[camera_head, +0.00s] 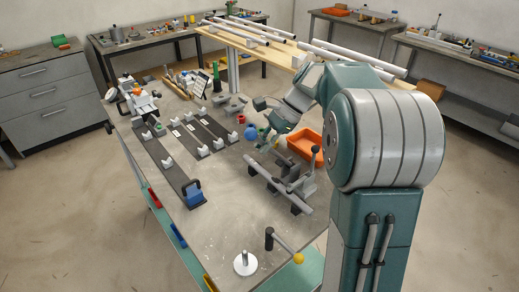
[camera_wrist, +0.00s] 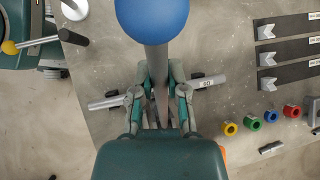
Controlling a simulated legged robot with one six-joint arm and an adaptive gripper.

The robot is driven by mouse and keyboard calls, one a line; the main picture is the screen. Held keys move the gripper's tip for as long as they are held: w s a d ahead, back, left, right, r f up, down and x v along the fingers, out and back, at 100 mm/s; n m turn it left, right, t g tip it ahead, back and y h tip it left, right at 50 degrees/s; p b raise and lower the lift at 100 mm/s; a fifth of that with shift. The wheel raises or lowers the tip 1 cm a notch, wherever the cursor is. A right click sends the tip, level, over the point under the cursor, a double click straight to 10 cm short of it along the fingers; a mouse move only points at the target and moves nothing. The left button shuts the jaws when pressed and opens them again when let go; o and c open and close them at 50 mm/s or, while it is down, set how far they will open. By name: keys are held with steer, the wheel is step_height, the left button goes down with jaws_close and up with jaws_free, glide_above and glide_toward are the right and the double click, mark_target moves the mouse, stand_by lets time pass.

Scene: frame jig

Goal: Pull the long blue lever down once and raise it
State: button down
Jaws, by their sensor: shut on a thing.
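The long lever has a blue ball knob (camera_wrist: 152,18) on a grey shaft (camera_wrist: 157,65). The knob is large at the top of the wrist view and also shows in the head view (camera_head: 251,134). My gripper (camera_wrist: 160,82) has its two fingers on either side of the shaft, below the knob, and is shut on it. In the head view my gripper (camera_head: 265,141) is beside the knob, over the middle of the bench. The lever's foot is hidden behind my gripper, and its exact tilt is hard to tell.
A pale pipe (camera_head: 273,181) lies on dark blocks near the lever, beside a grey dark-knobbed lever (camera_head: 314,152). An orange bin (camera_head: 304,143) stands right of the lever. A yellow-knobbed handle (camera_head: 298,258) is at the near end. Coloured rings (camera_wrist: 251,123) lie nearby.

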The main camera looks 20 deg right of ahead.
steer(key=shift+w+d, duration=0.1)
steer(key=c, duration=0.6)
jaws_free()
steer(key=shift+c, duration=0.2)
steer(key=v, duration=1.2)
steer(key=shift+w+d+f, duration=0.1)
steer(key=shift+d+f, duration=0.05)
